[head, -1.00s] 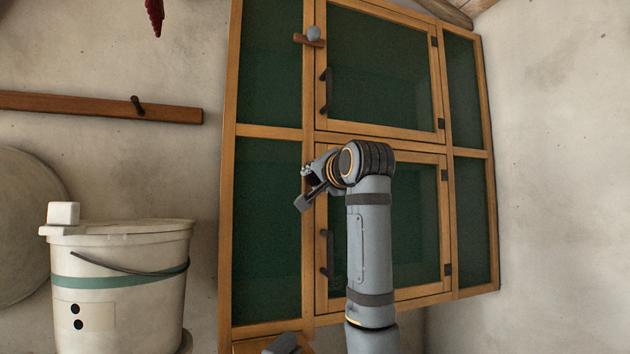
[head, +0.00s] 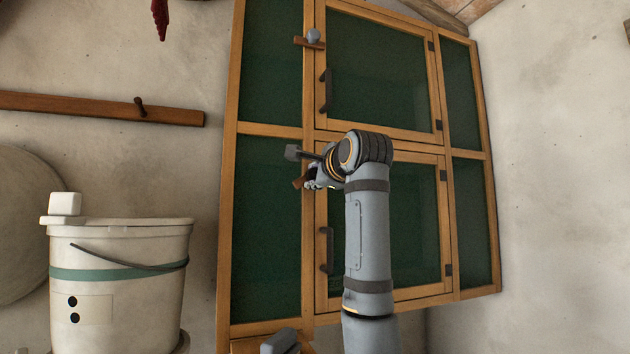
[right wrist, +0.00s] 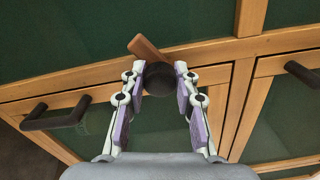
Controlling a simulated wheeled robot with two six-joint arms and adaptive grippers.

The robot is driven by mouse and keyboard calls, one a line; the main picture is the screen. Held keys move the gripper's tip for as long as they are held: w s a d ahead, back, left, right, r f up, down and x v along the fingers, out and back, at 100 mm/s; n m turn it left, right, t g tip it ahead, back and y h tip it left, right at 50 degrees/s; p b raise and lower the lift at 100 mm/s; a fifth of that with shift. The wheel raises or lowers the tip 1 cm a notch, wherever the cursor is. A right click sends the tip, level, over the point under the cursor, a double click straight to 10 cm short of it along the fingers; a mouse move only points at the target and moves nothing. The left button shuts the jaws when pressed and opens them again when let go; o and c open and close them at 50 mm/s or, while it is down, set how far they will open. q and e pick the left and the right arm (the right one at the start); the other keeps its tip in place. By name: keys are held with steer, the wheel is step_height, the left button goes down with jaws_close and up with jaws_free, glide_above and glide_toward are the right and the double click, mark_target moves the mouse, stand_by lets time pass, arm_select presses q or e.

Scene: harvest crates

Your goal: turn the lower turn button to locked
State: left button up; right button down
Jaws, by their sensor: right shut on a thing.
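The green-panelled wooden cabinet (head: 311,230) stands against the wall, both its doors closed against the frame. The lower turn button (head: 299,184) is a small wooden bar on a dark round knob. In the head view the bar's end slants down to the left past my gripper; the rest is hidden. In the right wrist view the bar (right wrist: 147,47) sticks out beyond the dark knob (right wrist: 159,79). My right gripper (right wrist: 157,76) is shut on that knob, a finger on either side. My left gripper is out of view.
The upper turn button (head: 309,41) lies nearly level across the upper door's left edge. Dark handles sit on the upper door (head: 324,92) and lower door (head: 327,251). A white bucket (head: 120,300) with a white block (head: 65,204) on it stands at left.

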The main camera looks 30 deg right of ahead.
steer(key=m+b, duration=0.1)
steer(key=m, duration=0.5)
steer(key=shift+b, duration=0.3)
steer(key=shift+m, duration=0.4)
steer(key=c, duration=1)
jaws_free()
steer(key=shift+s, duration=0.1)
steer(key=v, duration=1.1)
steer(key=shift+s+a, duration=0.25)
steer(key=shift+s, duration=0.1)
